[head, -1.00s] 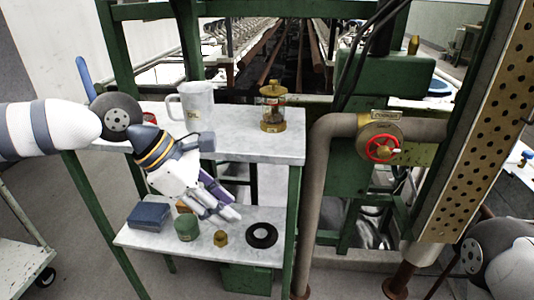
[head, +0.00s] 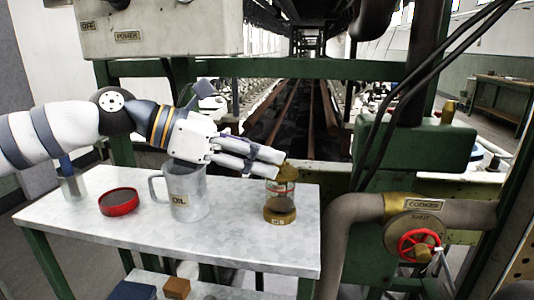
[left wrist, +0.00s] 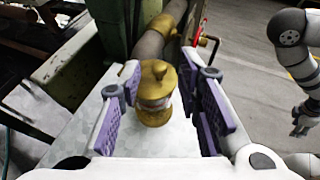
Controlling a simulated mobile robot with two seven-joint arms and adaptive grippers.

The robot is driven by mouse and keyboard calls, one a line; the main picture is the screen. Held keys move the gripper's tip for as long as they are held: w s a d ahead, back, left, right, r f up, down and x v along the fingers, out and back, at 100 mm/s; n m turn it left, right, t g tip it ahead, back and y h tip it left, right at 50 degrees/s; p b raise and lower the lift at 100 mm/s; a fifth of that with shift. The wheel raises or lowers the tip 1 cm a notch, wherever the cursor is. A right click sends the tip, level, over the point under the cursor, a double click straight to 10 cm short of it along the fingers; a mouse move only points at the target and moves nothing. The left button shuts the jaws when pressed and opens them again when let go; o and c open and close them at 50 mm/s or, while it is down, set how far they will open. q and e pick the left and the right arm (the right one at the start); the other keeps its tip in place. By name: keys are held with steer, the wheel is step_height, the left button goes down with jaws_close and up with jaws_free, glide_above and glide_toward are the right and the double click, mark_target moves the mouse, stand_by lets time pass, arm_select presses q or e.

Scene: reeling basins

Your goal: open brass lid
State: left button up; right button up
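The brass lid (head: 285,172) sits upright on a small glass jar with a brass base (head: 280,213), at the right end of the marble tabletop. In the left wrist view, the brass lid (left wrist: 158,80) with its round knob shows between the two purple-padded fingers. My left gripper (head: 264,164) comes in from the left at lid height, its fingertips at the lid's left side. It is open (left wrist: 160,82), with a gap between each pad and the lid. My right gripper (left wrist: 302,122) is small at the right edge of the left wrist view; its opening is unclear.
A grey mug marked OIL (head: 188,196) stands below my left wrist, left of the jar. A red-rimmed round tin (head: 119,202) lies farther left. A thick pipe with a red valve wheel (head: 419,246) is right of the table. The table's front is clear.

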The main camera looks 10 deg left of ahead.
arm_select(q)
steer(key=shift+w+d+f, duration=0.25)
steer(key=shift+d+f, duration=0.05)
steer(key=shift+d, duration=0.25)
jaws_close()
arm_select(e)
steer(key=shift+w, duration=0.1)
arm_select(q)
steer(key=shift+r, duration=0.1)
arm_select(e)
steer(key=shift+r, duration=0.1)
arm_select(q)
steer(key=shift+w+r+n+g, duration=0.45)
steer(key=shift+r+n+g, duration=0.15)
steer(key=shift+g, duration=0.1)
steer(key=shift+w+r+n+g+y, duration=0.2)
steer(key=shift+w+n+g+y, duration=0.1)
steer(key=shift+n+g, duration=0.1)
steer(key=shift+w+r+n+g, duration=0.3)
steer(key=shift+w+n+g, duration=0.15)
steer(key=shift+n+g, duration=0.2)
arm_select(e)
steer(key=shift+w+r, duration=0.15)
steer(key=shift+w, duration=0.05)
